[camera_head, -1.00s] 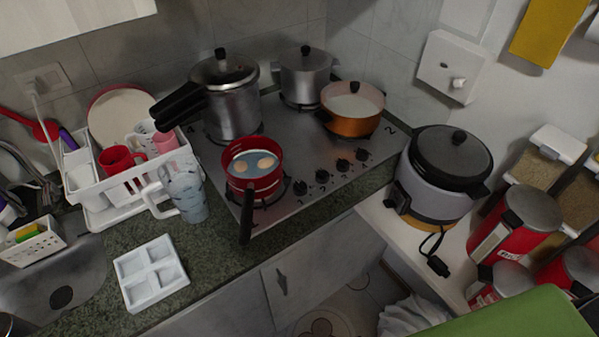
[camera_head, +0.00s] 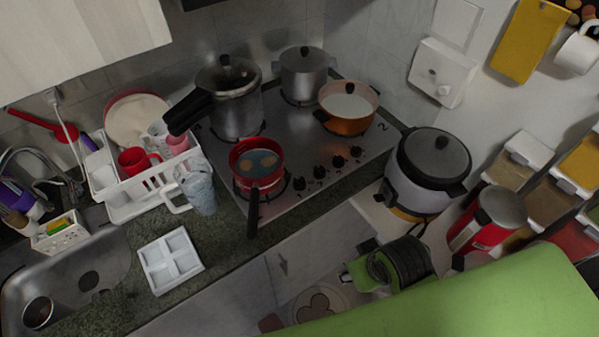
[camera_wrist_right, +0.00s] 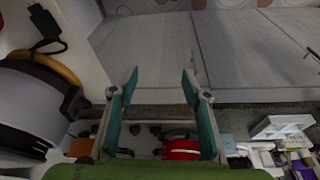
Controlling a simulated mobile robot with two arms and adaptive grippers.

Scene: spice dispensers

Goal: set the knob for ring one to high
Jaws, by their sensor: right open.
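The steel cooktop (camera_head: 290,135) has a row of black knobs along its front right part: one (camera_head: 299,184) nearest the red pan, then others (camera_head: 319,172), (camera_head: 338,161) and (camera_head: 356,151) toward the right. I cannot tell which knob is for ring one, nor their exact settings. My right gripper (camera_wrist_right: 160,71) is open and empty in the right wrist view, its teal fingers apart, with small dark knobs partly visible beyond. In the head view my right arm is low, in front of the counter, apart from the knobs. My left gripper is not in view.
A red pan (camera_head: 246,152) is on the front left burner, its handle over the counter edge. A pressure cooker (camera_head: 235,105), a steel pot (camera_head: 303,68) and an orange pot (camera_head: 346,123) occupy other burners. A rice cooker (camera_head: 419,196) stands right of the cooktop.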

